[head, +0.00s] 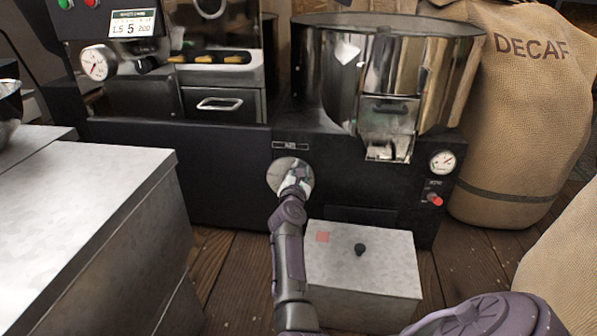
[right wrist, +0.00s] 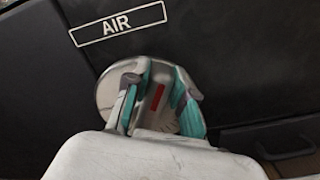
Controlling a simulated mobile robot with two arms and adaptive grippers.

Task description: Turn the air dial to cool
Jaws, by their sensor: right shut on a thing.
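The air dial (head: 278,177) is a round pale plate on the black front of the roaster, under a small label. In the right wrist view the label reads AIR (right wrist: 118,23), and the dial plate (right wrist: 108,92) shows behind my fingers. My right gripper (head: 297,181) reaches the dial from the front. In the right wrist view its teal-lined fingers (right wrist: 158,98) are shut on the dial's knob, which carries a red mark (right wrist: 157,97). The dial's position words are hidden or too small to read. My left gripper is not in view.
A steel-topped counter (head: 80,205) is at the left. The cooling drum (head: 335,75), a gauge (head: 442,161) and a red button (head: 434,199) are to the right. A DECAF sack (head: 530,120) stands farther right.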

